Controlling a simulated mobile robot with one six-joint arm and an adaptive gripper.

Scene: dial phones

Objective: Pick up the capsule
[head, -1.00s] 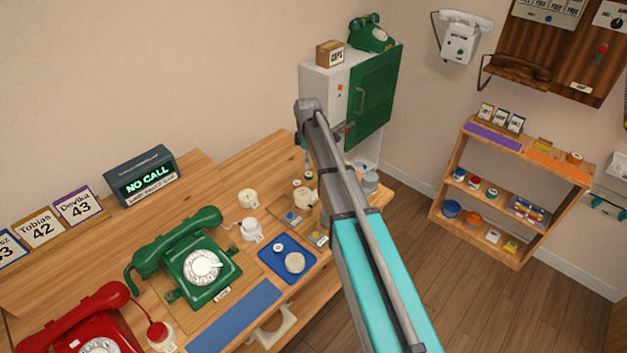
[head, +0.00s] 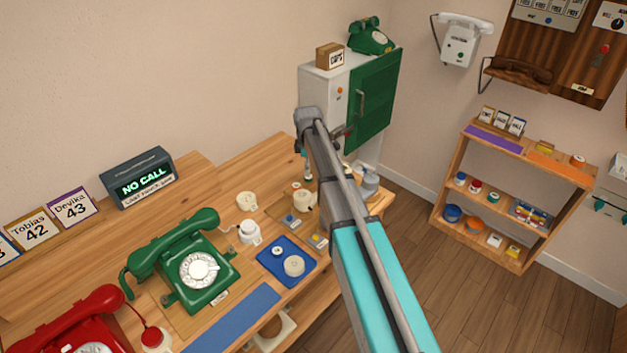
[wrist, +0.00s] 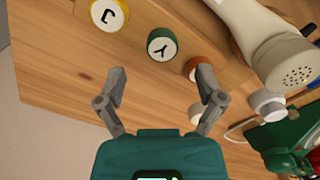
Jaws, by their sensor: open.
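I cannot tell for sure which thing is the capsule. In the wrist view, a cream piece with a round perforated face (wrist: 296,76) lies at the right, apart from my fingers. My gripper (wrist: 162,82) is open and empty, its two fingers spread above the wooden desk. Beyond the fingertips are a yellow-rimmed cap marked J (wrist: 108,14), a green-rimmed cap marked Y (wrist: 162,46) and an orange-rimmed cap (wrist: 194,68) close to the right finger. In the head view, my arm hides part of the desk by the gripper.
A green dial phone (head: 190,262) and a red phone (head: 85,325) stand on the desk. A blue tray (head: 270,272) holds round pieces. A white cabinet with a green door (head: 372,100) stands behind my arm. A small shelf (head: 520,140) is at the right.

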